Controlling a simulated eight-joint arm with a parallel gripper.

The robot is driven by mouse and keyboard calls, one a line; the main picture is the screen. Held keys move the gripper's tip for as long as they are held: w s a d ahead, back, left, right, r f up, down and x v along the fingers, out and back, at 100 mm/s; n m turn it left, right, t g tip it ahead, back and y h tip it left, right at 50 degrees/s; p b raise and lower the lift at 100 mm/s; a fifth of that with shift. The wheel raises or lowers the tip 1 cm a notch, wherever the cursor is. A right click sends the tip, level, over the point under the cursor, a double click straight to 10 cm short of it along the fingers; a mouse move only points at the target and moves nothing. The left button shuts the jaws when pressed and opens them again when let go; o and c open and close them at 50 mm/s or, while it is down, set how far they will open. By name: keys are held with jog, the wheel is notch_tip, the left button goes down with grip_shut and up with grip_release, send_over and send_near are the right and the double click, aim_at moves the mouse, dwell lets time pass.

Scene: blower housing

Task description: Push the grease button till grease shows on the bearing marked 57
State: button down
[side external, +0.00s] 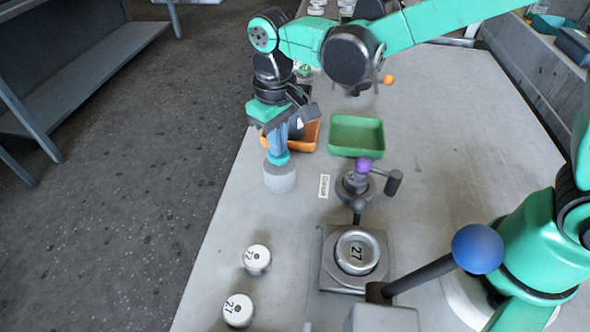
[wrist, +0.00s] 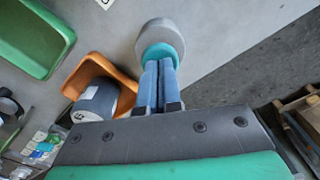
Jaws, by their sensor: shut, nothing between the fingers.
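My gripper (side external: 279,154) is shut, with its blue fingers together and pointing down. The fingertips (wrist: 160,66) meet the teal button (side external: 278,160) on top of a short grey cylinder (side external: 280,178); I cannot tell how far the button is pressed. In the wrist view the button (wrist: 158,51) sits just beyond the fingertips on its grey body (wrist: 160,34). A bearing ring (side external: 357,252) lies in a square metal fixture (side external: 329,270); its mark looks like 27, not 57. I make out no grease on the ring.
A small label (side external: 324,186) lies right of the button. A purple-knobbed lever unit (side external: 357,183), a blue-ball lever (side external: 478,248), an orange tray (side external: 308,140) with a dark cylinder and a green tray (side external: 357,136) stand around. Two numbered pieces (side external: 257,259) (side external: 238,310) stand at front left.

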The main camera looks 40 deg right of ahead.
jog(key=shift+f, duration=0.65)
jog(key=shift+r, duration=1.05)
jog(key=shift+f, duration=1.05)
jog(key=shift+r, duration=1.05)
